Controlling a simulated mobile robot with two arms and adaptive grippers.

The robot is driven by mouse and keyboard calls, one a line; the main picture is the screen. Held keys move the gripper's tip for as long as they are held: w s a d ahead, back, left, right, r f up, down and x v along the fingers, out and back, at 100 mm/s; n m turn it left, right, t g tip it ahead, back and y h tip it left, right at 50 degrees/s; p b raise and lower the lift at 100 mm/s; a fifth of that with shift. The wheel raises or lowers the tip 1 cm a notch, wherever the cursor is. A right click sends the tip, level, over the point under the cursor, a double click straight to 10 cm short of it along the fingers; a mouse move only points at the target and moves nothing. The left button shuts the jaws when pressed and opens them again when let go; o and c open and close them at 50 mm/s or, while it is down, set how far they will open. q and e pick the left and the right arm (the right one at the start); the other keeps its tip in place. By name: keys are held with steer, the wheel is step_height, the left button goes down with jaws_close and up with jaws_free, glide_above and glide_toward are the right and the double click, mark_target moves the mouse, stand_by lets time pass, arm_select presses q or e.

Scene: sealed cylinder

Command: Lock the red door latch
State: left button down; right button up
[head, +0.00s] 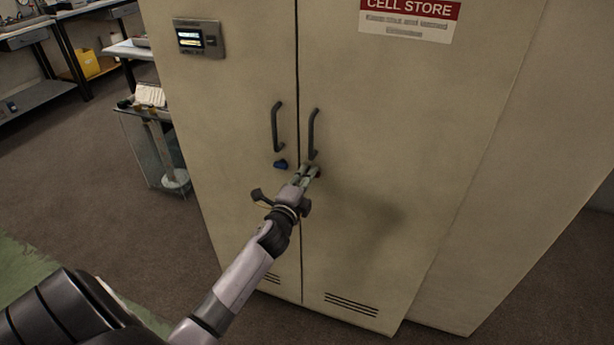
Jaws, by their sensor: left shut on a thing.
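A tall beige two-door cabinet (385,110) stands in front of me, with both doors closed. My left gripper (314,171) reaches to the right door, just below its dark handle (313,133). Its fingers are shut on a small latch there, level with the blue latch on the left door. The fingers hide most of this latch, and I cannot make out its red colour or which way it is turned. My right gripper is not in view.
The left door has a blue latch (280,164), a dark handle (277,127) and a display panel (199,38). A cart (150,135) stands left of the cabinet, with workbenches behind. The floor (110,215) at the left is clear.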

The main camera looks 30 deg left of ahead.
arm_select(q)
steer(key=c, duration=1.7)
jaws_free()
steer(key=v, duration=1.2)
